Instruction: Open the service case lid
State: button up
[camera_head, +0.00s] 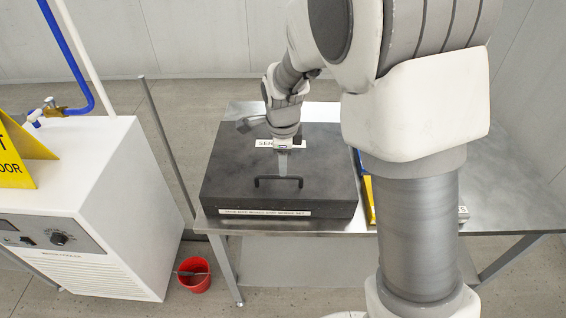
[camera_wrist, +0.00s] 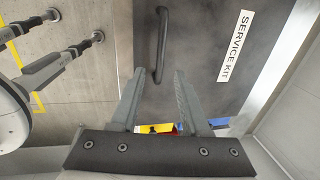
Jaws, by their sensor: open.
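The dark service case (camera_head: 225,185) sits on a metal table with its lid shut. A black bar handle (camera_head: 278,181) is near the front edge of the lid, and a white "SERVICE KIT" label lies behind it, partly hidden by my gripper. My gripper (camera_head: 283,168) is open and points down over the lid, just behind the handle. In the wrist view, the handle (camera_wrist: 162,45) lies beyond my fingertips (camera_wrist: 160,75), with its near end in line with the gap between them. I cannot tell the exact height above it. The label (camera_wrist: 235,45) is to the right.
The metal table (camera_head: 520,210) has bare room at right. Yellow and blue items (camera_head: 368,190) beside the case are mostly hidden by my arm. A white water cooler (camera_head: 95,200) with a yellow sign (camera_head: 22,160) stands left. A red bucket (camera_head: 194,275) is on the floor.

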aim_at(283, 178)
jog(key=f, duration=0.2)
jog(key=w+f, duration=0.1)
jog(key=f, duration=0.2)
jog(key=shift+f, duration=0.3)
grip_shut()
dwell(1.1)
